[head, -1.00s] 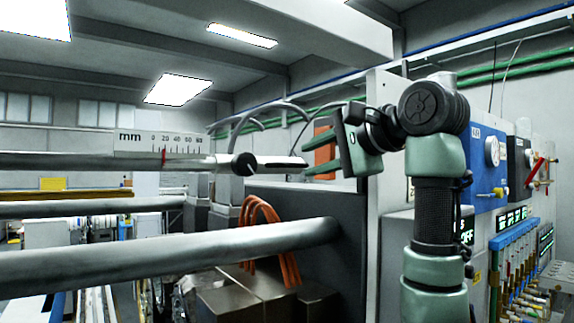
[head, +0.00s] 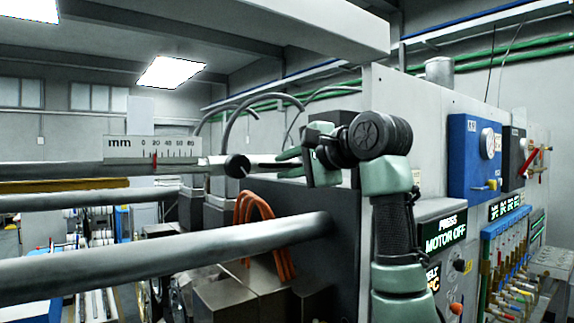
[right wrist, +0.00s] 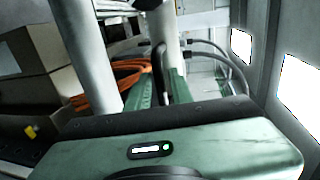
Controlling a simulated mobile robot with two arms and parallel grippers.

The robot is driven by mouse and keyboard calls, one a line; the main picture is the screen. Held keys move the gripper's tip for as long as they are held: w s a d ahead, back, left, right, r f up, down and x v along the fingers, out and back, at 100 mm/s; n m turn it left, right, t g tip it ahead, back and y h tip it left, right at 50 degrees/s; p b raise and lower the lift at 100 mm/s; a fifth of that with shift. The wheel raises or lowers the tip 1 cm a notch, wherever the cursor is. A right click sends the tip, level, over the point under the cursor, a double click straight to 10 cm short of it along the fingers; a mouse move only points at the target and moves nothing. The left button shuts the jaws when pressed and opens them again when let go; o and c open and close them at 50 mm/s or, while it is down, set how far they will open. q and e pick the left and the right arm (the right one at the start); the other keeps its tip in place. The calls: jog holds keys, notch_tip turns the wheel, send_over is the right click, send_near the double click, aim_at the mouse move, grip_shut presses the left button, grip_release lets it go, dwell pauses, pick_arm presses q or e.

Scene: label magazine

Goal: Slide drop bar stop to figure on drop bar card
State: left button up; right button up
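The drop bar (head: 60,168) is a grey rod running across the left of the head view, with a white mm scale (head: 165,148) above it. A red mark (head: 154,156) stands near the 20. The black round drop bar stop (head: 237,166) sits on the bar, right of the scale's end. No card with a figure is readable. My left gripper is not in view.
A thicker grey bar (head: 160,256) runs below, with orange cables (head: 262,215) behind it.

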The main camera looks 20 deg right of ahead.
grip_shut()
dwell(1.1)
jog(key=shift+f, duration=0.1)
